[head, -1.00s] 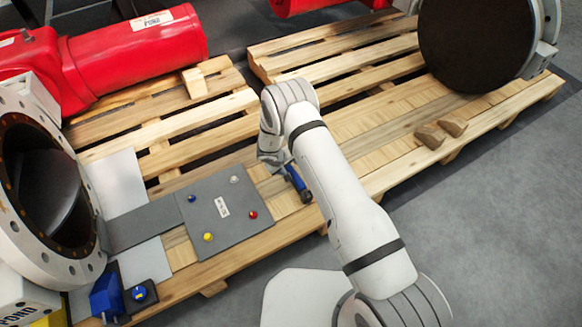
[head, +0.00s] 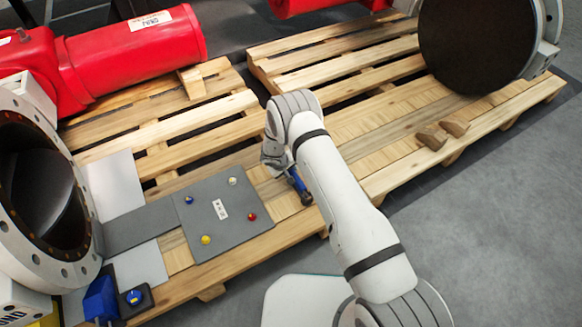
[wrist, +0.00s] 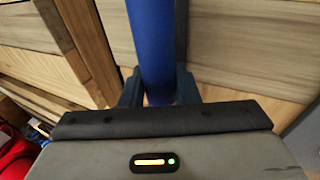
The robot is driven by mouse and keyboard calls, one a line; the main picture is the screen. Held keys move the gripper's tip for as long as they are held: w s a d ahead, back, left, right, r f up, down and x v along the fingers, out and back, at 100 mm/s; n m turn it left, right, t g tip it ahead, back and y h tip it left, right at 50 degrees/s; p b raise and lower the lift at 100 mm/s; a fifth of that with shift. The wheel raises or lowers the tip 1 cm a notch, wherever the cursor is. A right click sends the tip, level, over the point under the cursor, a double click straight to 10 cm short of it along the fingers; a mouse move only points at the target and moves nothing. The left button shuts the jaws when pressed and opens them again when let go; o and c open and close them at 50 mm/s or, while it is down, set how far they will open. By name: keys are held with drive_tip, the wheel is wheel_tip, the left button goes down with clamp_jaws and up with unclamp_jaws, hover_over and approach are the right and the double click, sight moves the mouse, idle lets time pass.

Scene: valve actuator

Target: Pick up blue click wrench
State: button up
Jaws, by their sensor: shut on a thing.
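The blue click wrench (head: 299,184) shows in the head view beside my forearm, over the front boards of the pallet. Its upper part is hidden behind my arm. In the wrist view the blue shaft of the wrench (wrist: 151,45) runs up the middle of the picture between the two fingers. My gripper (wrist: 158,92) is shut on the wrench. In the head view the fingers are mostly hidden by my wrist. I cannot tell whether the wrench touches the boards.
A grey panel (head: 222,235) with coloured knobs lies left of the wrench. A large flanged valve (head: 75,240) stands at the left, a red actuator (head: 130,55) behind it. Two wooden blocks (head: 432,137) lie at the right. Grey floor (head: 480,230) is clear in front.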

clamp_jaws()
drive_tip(key=shift+r, duration=0.15)
